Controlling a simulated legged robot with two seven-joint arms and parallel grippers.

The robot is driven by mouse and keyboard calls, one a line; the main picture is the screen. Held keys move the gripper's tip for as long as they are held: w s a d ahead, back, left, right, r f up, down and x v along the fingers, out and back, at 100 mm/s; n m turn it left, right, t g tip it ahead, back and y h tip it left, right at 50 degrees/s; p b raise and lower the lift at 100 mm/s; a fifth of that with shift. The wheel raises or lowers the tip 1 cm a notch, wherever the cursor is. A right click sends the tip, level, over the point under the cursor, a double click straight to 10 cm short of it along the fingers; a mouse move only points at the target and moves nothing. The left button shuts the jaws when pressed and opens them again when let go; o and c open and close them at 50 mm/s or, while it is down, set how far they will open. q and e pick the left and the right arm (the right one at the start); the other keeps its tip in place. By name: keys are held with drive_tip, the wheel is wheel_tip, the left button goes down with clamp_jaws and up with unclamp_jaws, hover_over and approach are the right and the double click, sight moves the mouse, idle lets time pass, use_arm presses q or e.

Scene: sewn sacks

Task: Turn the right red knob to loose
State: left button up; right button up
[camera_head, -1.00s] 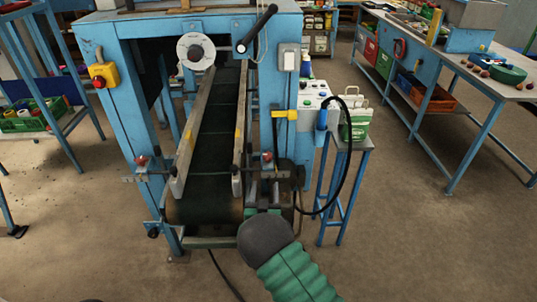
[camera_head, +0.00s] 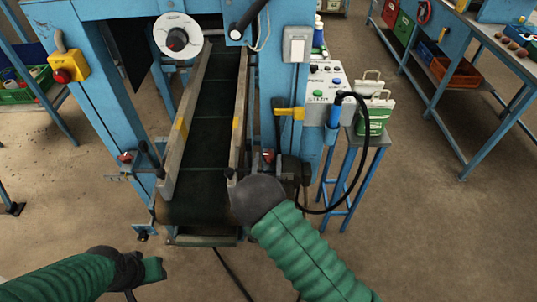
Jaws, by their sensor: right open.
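The right red knob (camera_head: 268,156) is small and sits at the right front of the blue conveyor machine, beside the lower end of the right guide rail. The left red knob (camera_head: 125,157) sits on the left front post. My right arm comes in from the lower right in a green sleeve. Its dark rounded wrist is just below the right red knob in the picture. My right gripper (camera_head: 262,182) is open, largely hidden by the wrist; I cannot tell whether it touches the knob. My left gripper (camera_head: 133,269) is low at the left, away from the machine; its jaws are unclear.
The dark belt (camera_head: 211,125) runs between two guide rails. A yellow-handled lever (camera_head: 290,113), a control box (camera_head: 325,85) and a black cable stand close on the right. A red emergency button (camera_head: 61,75) is on the left post.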

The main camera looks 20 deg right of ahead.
drive_tip(key=shift+s+a+r, duration=0.1)
drive_tip(key=shift+s+r, duration=0.15)
drive_tip(key=shift+c, duration=0.6)
drive_tip(key=shift+w+f, duration=0.15)
drive_tip(key=c, duration=0.5)
clamp_jaws()
use_arm(q)
drive_tip(key=shift+s, duration=0.25)
use_arm(e)
drive_tip(key=shift+d+n+t+y, duration=0.2)
drive_tip(key=shift+n+t+y, duration=0.2)
drive_tip(key=shift+n+y, duration=0.5)
use_arm(q)
drive_tip(key=shift+a, duration=0.1)
use_arm(e)
drive_tip(key=o, duration=0.6)
unclamp_jaws()
